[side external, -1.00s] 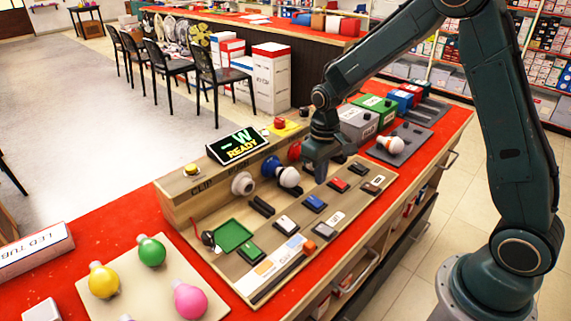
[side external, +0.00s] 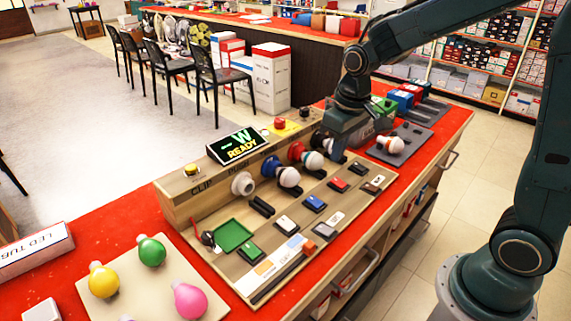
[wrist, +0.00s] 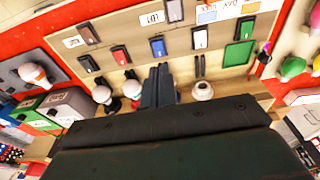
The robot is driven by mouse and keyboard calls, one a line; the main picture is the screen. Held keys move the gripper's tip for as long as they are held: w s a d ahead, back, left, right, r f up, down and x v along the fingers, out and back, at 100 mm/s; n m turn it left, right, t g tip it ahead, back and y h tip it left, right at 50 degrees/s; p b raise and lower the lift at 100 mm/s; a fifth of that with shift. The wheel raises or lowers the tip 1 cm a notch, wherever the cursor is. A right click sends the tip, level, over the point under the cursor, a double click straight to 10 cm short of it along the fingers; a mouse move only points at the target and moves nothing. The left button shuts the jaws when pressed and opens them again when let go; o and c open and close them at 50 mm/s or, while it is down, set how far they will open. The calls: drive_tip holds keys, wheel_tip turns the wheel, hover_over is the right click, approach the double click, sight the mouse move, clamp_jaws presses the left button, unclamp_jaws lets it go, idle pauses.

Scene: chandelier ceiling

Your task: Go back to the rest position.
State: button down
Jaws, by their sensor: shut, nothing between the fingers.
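My gripper (side external: 338,152) is shut and empty, above the right part of the wooden test board (side external: 205,187). In the wrist view its closed fingers (wrist: 158,85) point toward the board. Another white bulb (side external: 289,177) is at the blue socket. A white socket (side external: 242,184) to their left is empty; it also shows in the wrist view (wrist: 203,90).
Grey (side external: 357,124) and green boxes stand behind and right of my gripper. A white and orange bulb (side external: 391,145) lies on a dark tray. Yellow (side external: 104,281), green (side external: 151,251) and pink (side external: 189,300) bulbs are at the front left. Switches cover the board's front.

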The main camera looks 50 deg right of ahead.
drive_tip(key=s+r+t, duration=0.1)
drive_tip(key=s+r, duration=0.2)
drive_tip(key=s, duration=0.3)
drive_tip(key=s+a+r+t, duration=0.1)
drive_tip(key=s+r, duration=0.2)
drive_tip(key=s, duration=0.3)
drive_tip(key=s+a+r+t, duration=0.1)
drive_tip(key=s+r+t, duration=0.1)
drive_tip(key=s, duration=0.4)
drive_tip(key=shift+v, duration=0.9)
drive_tip(key=shift+w+a, duration=0.1)
